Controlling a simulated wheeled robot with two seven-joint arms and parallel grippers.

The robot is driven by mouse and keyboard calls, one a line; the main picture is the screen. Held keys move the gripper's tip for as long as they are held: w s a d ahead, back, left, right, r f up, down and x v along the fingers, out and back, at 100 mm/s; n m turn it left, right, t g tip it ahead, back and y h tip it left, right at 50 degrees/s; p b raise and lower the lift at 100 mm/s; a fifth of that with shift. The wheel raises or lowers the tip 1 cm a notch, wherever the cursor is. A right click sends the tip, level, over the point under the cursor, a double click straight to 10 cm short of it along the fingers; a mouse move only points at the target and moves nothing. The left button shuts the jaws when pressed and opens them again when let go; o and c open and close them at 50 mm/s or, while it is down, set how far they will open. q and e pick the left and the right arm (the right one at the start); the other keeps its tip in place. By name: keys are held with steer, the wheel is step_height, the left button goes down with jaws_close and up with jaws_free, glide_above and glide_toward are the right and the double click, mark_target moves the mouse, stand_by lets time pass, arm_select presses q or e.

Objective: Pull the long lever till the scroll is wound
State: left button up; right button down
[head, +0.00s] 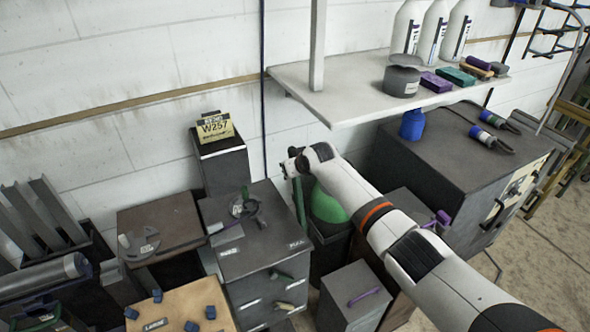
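My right arm comes in from the lower right, and its gripper (293,168) is at the upper end of a long dark green lever (300,205). The lever stands nearly upright at the right edge of a dark grey cabinet (262,240), above a label reading PULL. The fingers are small and partly hidden, so I cannot tell whether they are closed on the lever. A yellow panel marked W257 (215,128) stands on a dark box behind the cabinet; I cannot tell whether it is the scroll. My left gripper is not in view.
A white shelf (340,108) with bottles and blocks juts out at the upper right. A green rounded object (327,204) is close behind my arm. Grey cabinets (355,296) crowd below, and a larger one (450,150) stands at the right. Open floor shows at the far right.

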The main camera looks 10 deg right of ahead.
stand_by(0.3)
steer(key=c, duration=1.5)
jaws_free()
steer(key=shift+w, duration=0.1)
steer(key=shift+o, duration=1.1)
steer(key=shift+w+a+f, duration=0.1)
steer(key=shift+w, duration=0.05)
steer(key=shift+v, duration=0.75)
steer(key=v, duration=1)
